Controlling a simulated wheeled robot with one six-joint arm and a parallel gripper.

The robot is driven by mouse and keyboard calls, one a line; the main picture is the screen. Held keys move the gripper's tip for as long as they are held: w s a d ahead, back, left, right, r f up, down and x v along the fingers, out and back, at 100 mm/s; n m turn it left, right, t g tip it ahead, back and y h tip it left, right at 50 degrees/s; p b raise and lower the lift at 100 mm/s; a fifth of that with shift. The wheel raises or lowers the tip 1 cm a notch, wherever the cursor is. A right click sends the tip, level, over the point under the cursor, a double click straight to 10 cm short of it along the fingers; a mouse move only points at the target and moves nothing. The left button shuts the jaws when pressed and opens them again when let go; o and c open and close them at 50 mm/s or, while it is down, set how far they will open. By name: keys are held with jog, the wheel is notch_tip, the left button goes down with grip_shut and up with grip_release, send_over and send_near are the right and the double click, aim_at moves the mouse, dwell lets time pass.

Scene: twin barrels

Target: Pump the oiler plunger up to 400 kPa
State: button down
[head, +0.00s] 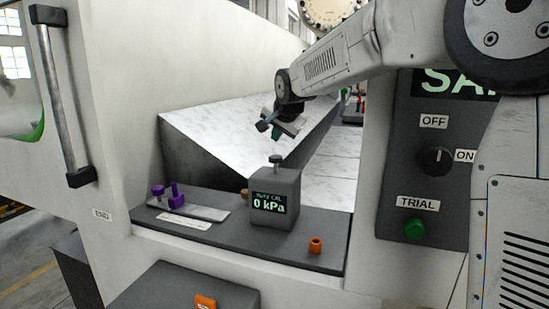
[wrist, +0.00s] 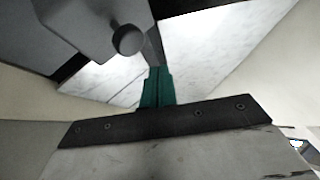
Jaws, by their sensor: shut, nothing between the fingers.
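The oiler (head: 275,200) is a grey box on the dark shelf, with a small display reading 0 kPa. Its plunger (head: 276,161) is a short stem with a dark round knob, standing up from the top. My gripper (head: 272,128) is above the plunger and apart from it, shut and empty. In the wrist view, the green fingers (wrist: 155,88) are together, and the plunger knob (wrist: 128,40) shows to their upper left, with the oiler box (wrist: 80,28) behind it.
Purple pegs (head: 176,196) stand on a light plate on the shelf (head: 315,255), left of the oiler. An orange part (head: 316,245) sits at right. The dark panel at right has an OFF/ON knob (head: 436,160) and a green TRIAL button (head: 415,228). A door handle (head: 62,95) is at left.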

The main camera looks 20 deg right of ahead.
aim_at(275, 156)
jog(key=shift+f, duration=1.5)
dwell(0.9)
jog(key=shift+f, duration=0.4)
jog(key=shift+f, duration=1.15)
dwell(1.0)
jog(key=shift+r, duration=1.55)
jog(key=shift+r, duration=2.5)
